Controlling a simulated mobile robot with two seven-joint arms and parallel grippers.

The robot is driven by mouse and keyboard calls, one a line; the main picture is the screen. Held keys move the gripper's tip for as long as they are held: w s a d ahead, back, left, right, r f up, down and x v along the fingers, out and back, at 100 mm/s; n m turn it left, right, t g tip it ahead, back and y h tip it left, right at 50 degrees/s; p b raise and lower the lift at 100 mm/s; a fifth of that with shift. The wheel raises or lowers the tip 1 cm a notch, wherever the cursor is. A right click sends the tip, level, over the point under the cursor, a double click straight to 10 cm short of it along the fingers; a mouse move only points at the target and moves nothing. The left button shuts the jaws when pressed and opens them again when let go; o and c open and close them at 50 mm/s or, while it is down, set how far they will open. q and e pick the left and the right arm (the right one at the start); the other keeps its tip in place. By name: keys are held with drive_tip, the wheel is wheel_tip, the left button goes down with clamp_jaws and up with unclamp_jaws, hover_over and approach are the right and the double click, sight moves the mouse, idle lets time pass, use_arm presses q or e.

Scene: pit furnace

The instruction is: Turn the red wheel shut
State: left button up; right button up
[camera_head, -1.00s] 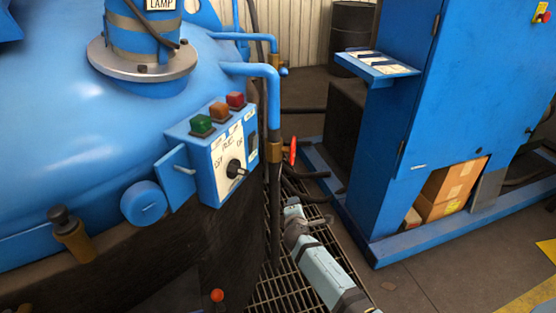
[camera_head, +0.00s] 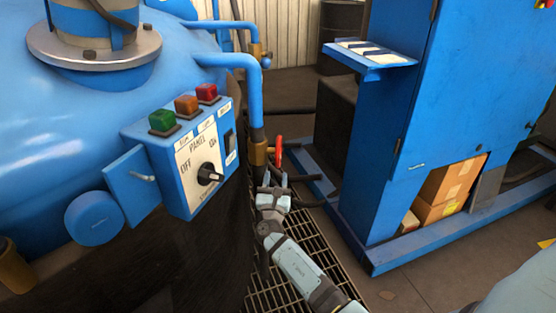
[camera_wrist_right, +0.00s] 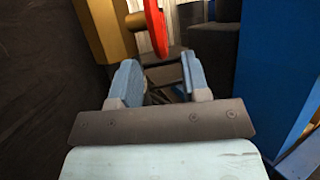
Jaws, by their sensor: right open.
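The red wheel (camera_head: 279,151) is seen nearly edge-on in the head view, mounted on a brass valve (camera_head: 257,152) on the blue pipe beside the furnace. My right gripper (camera_head: 275,178) is just below the wheel, with its fingers pointing up toward it. In the right wrist view the red wheel (camera_wrist_right: 155,27) is ahead of the fingertips, at the top edge, partly out of frame. The right gripper (camera_wrist_right: 157,72) is open there, and nothing shows between its fingers. The left gripper is not in view.
A blue panel box (camera_head: 193,155) with a dial and several coloured buttons stands left of the valve. A blue cabinet (camera_head: 405,130) stands at the right, with cardboard boxes (camera_head: 450,188) in its base. Floor grating (camera_head: 300,236) lies below my right arm. Dark hoses pass near the valve.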

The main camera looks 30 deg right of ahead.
sight(279, 158)
drive_tip(key=b+x, duration=0.1)
drive_tip(key=x, duration=0.6)
drive_tip(key=shift+w+d+r, duration=0.1)
drive_tip(key=shift+w+d, duration=0.1)
drive_tip(key=shift+w, duration=0.1)
clamp_jaws()
